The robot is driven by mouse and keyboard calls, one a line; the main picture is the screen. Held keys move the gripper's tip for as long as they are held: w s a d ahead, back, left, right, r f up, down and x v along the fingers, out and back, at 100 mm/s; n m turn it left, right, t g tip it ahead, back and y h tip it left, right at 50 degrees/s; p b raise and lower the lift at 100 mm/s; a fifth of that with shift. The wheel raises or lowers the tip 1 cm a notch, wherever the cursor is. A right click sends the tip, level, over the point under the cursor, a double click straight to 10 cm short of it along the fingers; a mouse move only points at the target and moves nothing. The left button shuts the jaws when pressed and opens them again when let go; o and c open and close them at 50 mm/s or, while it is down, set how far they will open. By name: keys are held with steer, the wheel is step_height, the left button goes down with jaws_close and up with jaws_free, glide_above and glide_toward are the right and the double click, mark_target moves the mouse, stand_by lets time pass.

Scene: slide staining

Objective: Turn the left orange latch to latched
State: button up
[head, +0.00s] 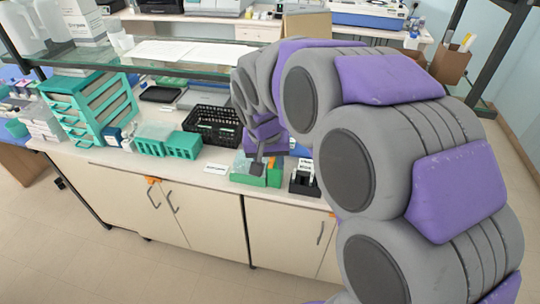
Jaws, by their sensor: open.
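The left orange latch (152,180) is small and sits at the top of the left pair of cabinet doors, above two curved handles. Its exact turn is too small to tell. Another orange latch (331,215) shows at the right cabinet, partly hidden by my arm. My gripper (257,167) is over the counter at a green box, to the right of the left latch and apart from it. Its jaws are open but small in view. I cannot tell whether it touches the box.
The green box (249,180) stands near the counter's front edge, beside a black rack (304,178). A black basket (213,124), teal racks (183,146) and a teal drawer unit (92,108) stand further left. A glass shelf (180,62) runs above. The floor before the cabinets is clear.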

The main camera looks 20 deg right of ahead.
steer(key=w+d+f+m+t+b, duration=0.1)
steer(key=w+d+m+t, duration=0.2)
steer(key=w, duration=0.9)
steer(key=g+h+b, duration=0.1)
steer(key=b, duration=0.2)
glide_toward(272, 159)
steer(key=x, duration=0.6)
steer(key=w+x, duration=0.1)
steer(key=x, duration=0.2)
steer(key=shift+w+d+r, duration=0.1)
steer(key=shift+d+r, duration=0.1)
steer(key=shift+r, duration=0.05)
jaws_close()
